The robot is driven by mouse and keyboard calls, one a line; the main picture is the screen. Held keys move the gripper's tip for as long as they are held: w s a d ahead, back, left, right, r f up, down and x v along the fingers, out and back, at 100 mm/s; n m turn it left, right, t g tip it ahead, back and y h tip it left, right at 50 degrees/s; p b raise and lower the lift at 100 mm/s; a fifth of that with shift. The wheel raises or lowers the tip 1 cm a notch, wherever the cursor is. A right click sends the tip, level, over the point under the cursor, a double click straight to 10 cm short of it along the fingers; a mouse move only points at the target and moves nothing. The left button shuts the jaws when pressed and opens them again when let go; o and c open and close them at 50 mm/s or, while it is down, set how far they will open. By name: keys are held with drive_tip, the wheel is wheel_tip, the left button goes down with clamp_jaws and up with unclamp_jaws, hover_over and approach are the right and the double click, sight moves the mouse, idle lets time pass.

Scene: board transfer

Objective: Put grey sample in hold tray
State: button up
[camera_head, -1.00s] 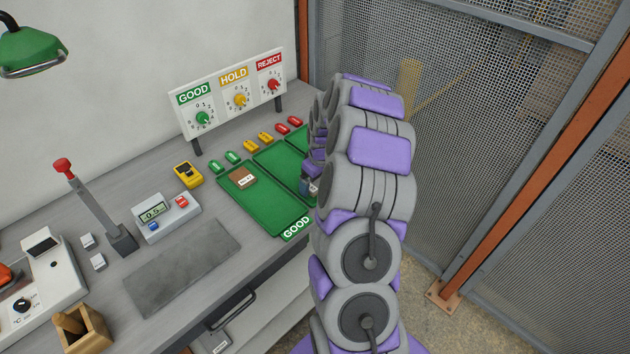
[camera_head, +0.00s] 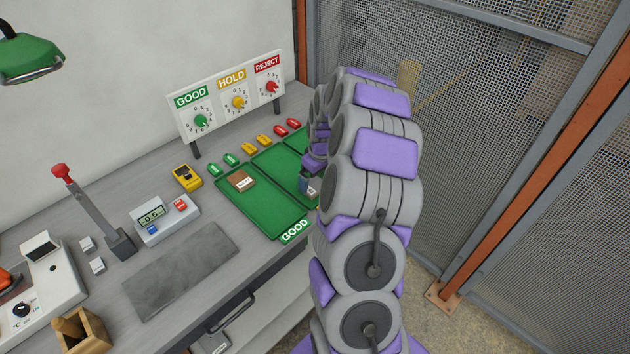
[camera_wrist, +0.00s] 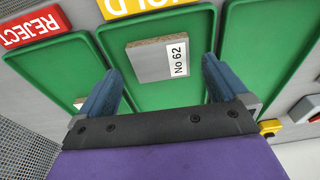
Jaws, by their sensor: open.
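The grey sample (camera_wrist: 150,67), a flat block with a white "No 62" label, lies in the middle green tray, the hold tray (camera_wrist: 160,97), in the wrist view. Part of a yellow HOLD sign (camera_wrist: 140,6) shows at that tray's end. My gripper (camera_wrist: 160,76) is open, its two blue-grey fingers apart on either side, with the sample ahead of and between the tips. I see no finger touching it. In the head view my arm hides part of the hold tray (camera_head: 268,161).
The good tray (camera_head: 262,212) holds a brown labelled sample (camera_head: 242,181). The reject tray (camera_wrist: 52,70) is left of the hold tray in the wrist view, with a small object by my left finger. A dial board (camera_head: 230,95) stands behind. A wire-mesh wall (camera_head: 480,120) is at the right.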

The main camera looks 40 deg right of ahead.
sight(319, 190)
wheel_tip(319, 190, up, 9)
drive_tip(key=s+p, duration=0.1)
drive_tip(key=p, duration=0.1)
drive_tip(key=s+a+r, duration=0.3)
drive_tip(key=a, duration=0.4)
drive_tip(key=s+a+r+n+g, duration=0.1)
drive_tip(key=s+a+r, duration=0.2)
drive_tip(key=a, duration=0.4)
drive_tip(key=s+a+r, duration=0.3)
drive_tip(key=a, duration=0.4)
drive_tip(key=s+a+m+g, duration=0.1)
drive_tip(key=s+a, duration=0.4)
drive_tip(key=s, duration=0.6)
drive_tip(key=s+a+g, duration=0.1)
drive_tip(key=s+a, duration=0.4)
drive_tip(key=s, duration=0.6)
drive_tip(key=shift+s+r+m+g, duration=0.3)
drive_tip(key=shift+m, duration=0.1)
